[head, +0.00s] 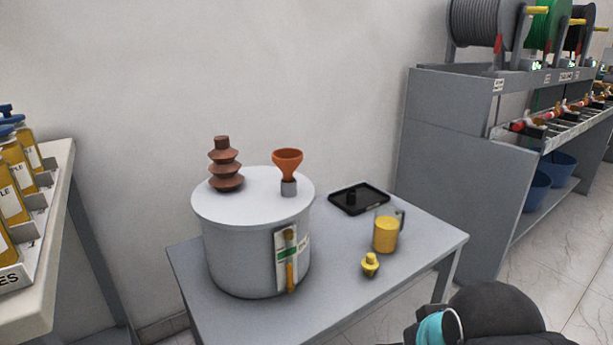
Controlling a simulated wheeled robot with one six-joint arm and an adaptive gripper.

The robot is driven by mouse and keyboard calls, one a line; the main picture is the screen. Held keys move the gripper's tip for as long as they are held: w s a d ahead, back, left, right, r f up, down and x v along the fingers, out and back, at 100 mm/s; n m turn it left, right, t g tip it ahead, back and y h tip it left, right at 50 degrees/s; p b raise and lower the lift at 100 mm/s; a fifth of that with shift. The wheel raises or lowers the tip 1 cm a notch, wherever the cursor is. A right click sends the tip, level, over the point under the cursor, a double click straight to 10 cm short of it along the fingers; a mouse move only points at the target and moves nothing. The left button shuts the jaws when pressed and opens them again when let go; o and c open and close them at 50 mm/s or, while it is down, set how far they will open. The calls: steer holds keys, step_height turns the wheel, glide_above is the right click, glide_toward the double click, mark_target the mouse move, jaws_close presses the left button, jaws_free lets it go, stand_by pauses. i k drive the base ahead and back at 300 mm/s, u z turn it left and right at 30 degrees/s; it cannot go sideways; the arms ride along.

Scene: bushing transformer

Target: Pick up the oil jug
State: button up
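The oil jug (386,233) stands upright on the right part of the grey table (340,307). It is clear, mostly filled with yellow oil, and its dark handle is at its upper right. The big grey transformer tank (238,248) stands left of it, with a brown ribbed bushing (224,168) and an orange funnel (287,163) on its lid. A dark rounded part of my arm with a teal band shows at the bottom right, below the table's right edge. My gripper's fingers are not visible.
A small yellow fitting (370,265) stands just in front of the jug. A black tray (358,198) with a small dark piece lies behind it. Grey shelving with cable reels (487,22) stands at right. A left table (62,190) holds sample bottles.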

mark_target(389, 220)
steer(key=z, duration=0.8)
steer(key=k, duration=1.15)
steer(key=u, duration=1.2)
steer(key=i, duration=1)
